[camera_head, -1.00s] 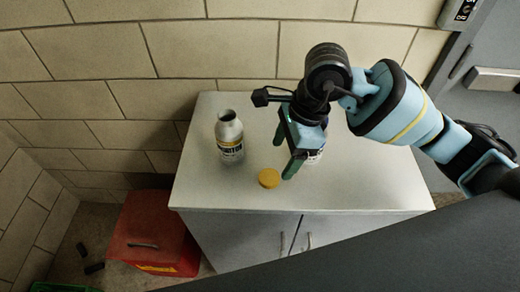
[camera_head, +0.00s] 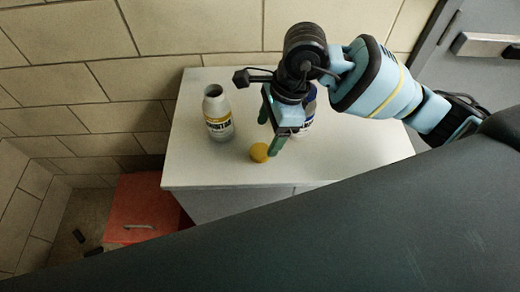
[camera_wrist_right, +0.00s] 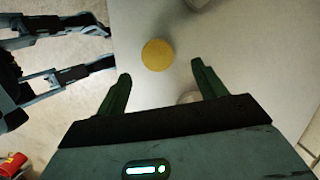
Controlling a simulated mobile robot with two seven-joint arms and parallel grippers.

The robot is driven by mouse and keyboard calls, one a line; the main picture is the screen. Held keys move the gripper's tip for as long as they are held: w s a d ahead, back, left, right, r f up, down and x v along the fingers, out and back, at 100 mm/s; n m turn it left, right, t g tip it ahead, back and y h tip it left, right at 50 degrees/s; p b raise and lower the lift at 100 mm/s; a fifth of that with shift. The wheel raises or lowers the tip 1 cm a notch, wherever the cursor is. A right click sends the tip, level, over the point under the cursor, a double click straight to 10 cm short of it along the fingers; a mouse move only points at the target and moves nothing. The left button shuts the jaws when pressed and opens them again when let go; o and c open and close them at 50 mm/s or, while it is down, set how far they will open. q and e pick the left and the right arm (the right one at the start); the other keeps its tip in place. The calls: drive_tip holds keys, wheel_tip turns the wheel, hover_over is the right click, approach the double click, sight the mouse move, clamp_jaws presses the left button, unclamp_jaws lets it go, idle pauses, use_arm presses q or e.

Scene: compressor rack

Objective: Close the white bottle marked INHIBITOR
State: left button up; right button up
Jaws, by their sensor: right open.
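My right gripper (camera_head: 270,134) is open and empty above the top, just right of the cap. In the right wrist view, the cap lies beyond its spread fingertips (camera_wrist_right: 160,70).
A second white bottle (camera_head: 308,122) with some blue stands partly hidden behind my right gripper. The pale cabinet top (camera_head: 350,150) is otherwise clear. A red box (camera_head: 145,205) stands on the floor at left. A tiled wall (camera_head: 150,40) rises behind.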

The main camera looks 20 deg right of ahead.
sight(260, 151)
drive_tip(key=shift+x, duration=2.65)
drive_tip(key=shift+s+a, duration=0.1)
drive_tip(key=shift+s, duration=0.05)
drive_tip(key=c, duration=1)
